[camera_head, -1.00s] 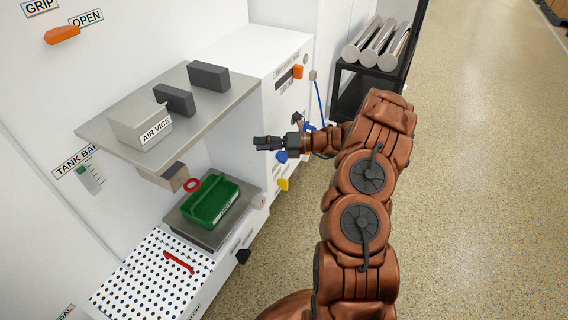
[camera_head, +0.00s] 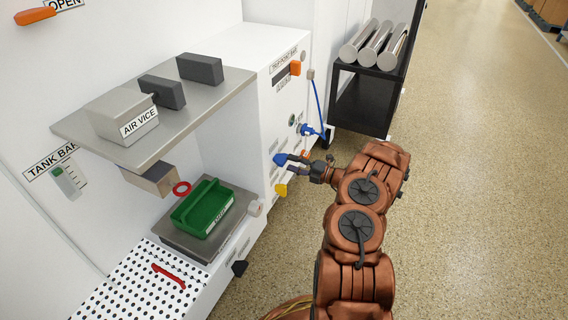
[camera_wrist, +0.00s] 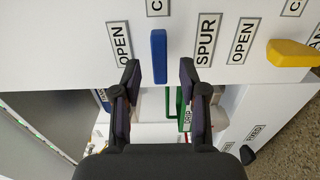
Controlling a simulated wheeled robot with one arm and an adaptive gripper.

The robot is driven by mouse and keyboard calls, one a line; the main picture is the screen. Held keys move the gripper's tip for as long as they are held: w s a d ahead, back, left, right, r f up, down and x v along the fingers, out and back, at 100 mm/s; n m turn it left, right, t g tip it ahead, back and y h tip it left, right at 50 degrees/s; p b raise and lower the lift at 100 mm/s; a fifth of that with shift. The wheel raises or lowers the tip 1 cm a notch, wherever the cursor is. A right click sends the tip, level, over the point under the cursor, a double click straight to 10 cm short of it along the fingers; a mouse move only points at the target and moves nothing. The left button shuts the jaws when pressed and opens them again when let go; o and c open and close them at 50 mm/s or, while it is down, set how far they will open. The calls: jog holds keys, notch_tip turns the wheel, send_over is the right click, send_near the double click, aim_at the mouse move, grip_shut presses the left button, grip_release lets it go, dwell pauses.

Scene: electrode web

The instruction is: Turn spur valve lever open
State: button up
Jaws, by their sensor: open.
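The blue lever (camera_wrist: 159,56) stands out from the white panel between an OPEN label (camera_wrist: 120,42) and a SPUR label (camera_wrist: 205,39). In the head view the blue lever (camera_head: 280,159) is on the front of the white cabinet. My gripper (camera_wrist: 159,74) is open, with one finger on each side of the blue lever. A gap shows between the lever and each finger, and I cannot tell how deep the fingers reach. In the head view my gripper (camera_head: 297,161) is right at the blue lever, which partly blends with the fingertips.
A yellow lever (camera_wrist: 291,54) with its own OPEN label is close to the right in the wrist view. A green bin (camera_head: 207,207) sits on a ledge left of the cabinet. A blue hose fitting (camera_head: 312,130) and a black rack (camera_head: 366,98) are farther back. The floor at right is clear.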

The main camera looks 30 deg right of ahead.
aim_at(286, 161)
jog(key=shift+b+x, duration=0.5)
jog(key=shift+x, duration=1.5)
grip_shut()
